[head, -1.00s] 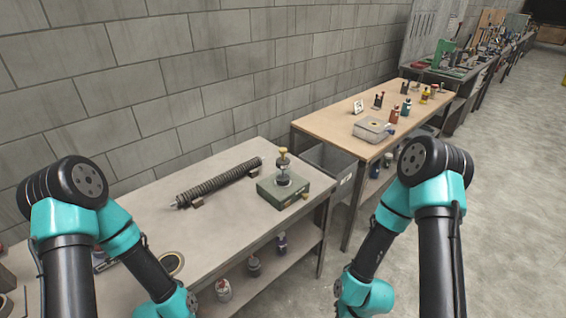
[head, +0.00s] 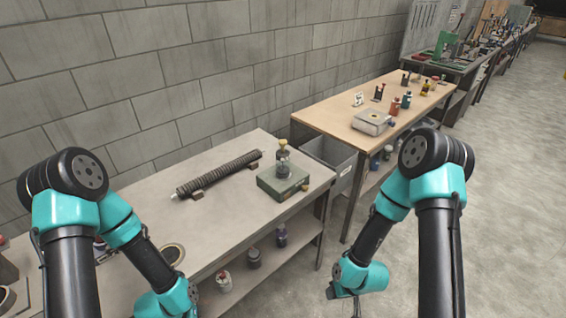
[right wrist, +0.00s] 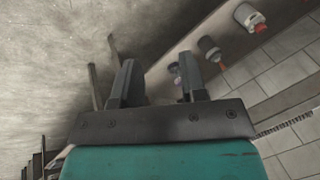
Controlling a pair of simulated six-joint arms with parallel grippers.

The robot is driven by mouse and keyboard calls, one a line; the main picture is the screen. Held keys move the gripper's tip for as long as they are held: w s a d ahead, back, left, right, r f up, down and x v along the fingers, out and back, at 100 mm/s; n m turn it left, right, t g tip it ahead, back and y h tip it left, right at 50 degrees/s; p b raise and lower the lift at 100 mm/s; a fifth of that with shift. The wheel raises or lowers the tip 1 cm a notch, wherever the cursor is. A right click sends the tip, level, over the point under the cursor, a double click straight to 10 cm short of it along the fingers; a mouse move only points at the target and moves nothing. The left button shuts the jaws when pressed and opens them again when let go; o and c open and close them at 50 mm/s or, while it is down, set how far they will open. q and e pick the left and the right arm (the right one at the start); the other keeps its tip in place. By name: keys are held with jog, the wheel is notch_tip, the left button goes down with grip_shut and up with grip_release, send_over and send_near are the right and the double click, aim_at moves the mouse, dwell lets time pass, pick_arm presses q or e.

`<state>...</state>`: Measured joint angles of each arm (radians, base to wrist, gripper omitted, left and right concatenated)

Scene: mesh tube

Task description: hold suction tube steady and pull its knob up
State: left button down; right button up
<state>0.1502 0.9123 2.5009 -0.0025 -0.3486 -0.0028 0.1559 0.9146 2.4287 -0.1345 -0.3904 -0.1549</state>
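My right gripper (head: 331,293) is low, in front of the bench and apart from the tube; only a small dark part shows in the head view. In the right wrist view its two fingers (right wrist: 157,80) are apart with nothing between them. My left wrist shows at the bottom of the head view, but its fingers are out of sight.
A ribbed mesh tube (head: 220,174) lies on small supports on the grey bench (head: 225,215), left of the green box. A tape roll (head: 172,254) lies near the left arm. Bottles and jars (head: 254,258) stand on the shelf below. A grey bin (head: 330,158) sits right of the bench.

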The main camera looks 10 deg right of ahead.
jog(key=o, duration=0.6)
jog(key=w+r+n+t+y, duration=0.1)
jog(key=w+n+t, duration=0.2)
jog(key=w+n, duration=0.4)
jog(key=w, duration=0.6)
jog(key=shift+r, duration=0.35)
jog(key=shift+o, duration=0.3)
jog(key=w+r+n+t+y, duration=0.2)
jog(key=w+r+n, duration=0.3)
jog(key=w+n, duration=0.4)
jog(key=w, duration=0.2)
jog(key=shift+w+t, duration=0.3)
jog(key=shift+w, duration=0.1)
jog(key=n+g+y, duration=0.4)
jog(key=n+y, duration=0.3)
jog(key=n, duration=2.7)
send_near(286, 168)
jog(key=shift+w+f, duration=0.8)
jog(key=shift+w, duration=0.15)
jog(key=shift+a, duration=0.1)
jog(key=shift+w+x, duration=0.1)
jog(key=shift+x, duration=2.35)
jog(key=shift+w+x, duration=0.15)
jog(key=shift+x, duration=2.3)
jog(key=shift+f, duration=0.15)
